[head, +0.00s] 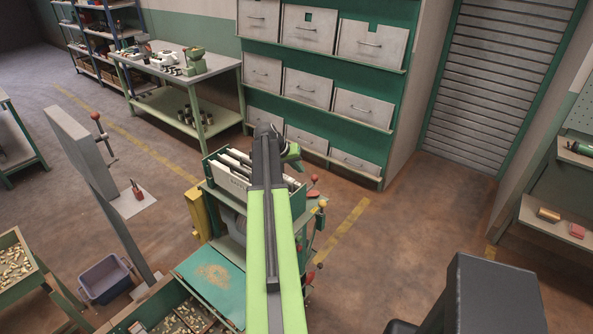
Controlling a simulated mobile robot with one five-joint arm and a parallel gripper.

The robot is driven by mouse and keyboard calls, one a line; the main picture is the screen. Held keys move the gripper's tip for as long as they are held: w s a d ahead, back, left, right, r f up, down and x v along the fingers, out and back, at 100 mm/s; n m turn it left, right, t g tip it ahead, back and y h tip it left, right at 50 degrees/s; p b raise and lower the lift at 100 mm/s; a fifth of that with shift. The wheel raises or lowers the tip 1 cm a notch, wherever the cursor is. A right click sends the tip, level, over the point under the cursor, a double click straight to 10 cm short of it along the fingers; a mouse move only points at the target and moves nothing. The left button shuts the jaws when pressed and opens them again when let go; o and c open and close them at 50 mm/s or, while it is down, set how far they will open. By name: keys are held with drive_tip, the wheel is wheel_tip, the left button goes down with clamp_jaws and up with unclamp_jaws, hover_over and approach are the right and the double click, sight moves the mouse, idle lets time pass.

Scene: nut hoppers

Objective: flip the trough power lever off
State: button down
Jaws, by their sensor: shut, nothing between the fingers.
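My green and black arm reaches forward from the bottom over the machine in the middle. My gripper (294,154) is at its far end, small and partly hidden by the arm, shut and empty. Several levers show, and I cannot tell which is the trough power lever. A lever with a red ball (96,117) stands up on the grey post at left. On the machine's right side are a red-knobbed lever (314,180) and a yellow-knobbed lever (322,205), just right of my arm and below my gripper. A small red lever (136,188) stands on a pale plate at left.
The machine (215,265) has a trough with white pieces at its top. A grey post (85,150) and a blue-grey bin (103,279) stand left. A drawer rack (330,60) and a workbench (185,75) are behind. Floor to the right (410,235) is clear.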

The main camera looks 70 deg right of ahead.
sight(313, 186)
drive_tip(key=b+x, duration=0.3)
drive_tip(key=x, duration=0.3)
drive_tip(key=shift+a+b, duration=0.1)
drive_tip(key=shift+b, duration=0.25)
drive_tip(key=shift+r, duration=0.1)
drive_tip(key=shift+d, duration=0.2)
drive_tip(key=shift+s+a, duration=0.1)
drive_tip(key=shift+a, duration=0.05)
drive_tip(key=shift+s, duration=0.1)
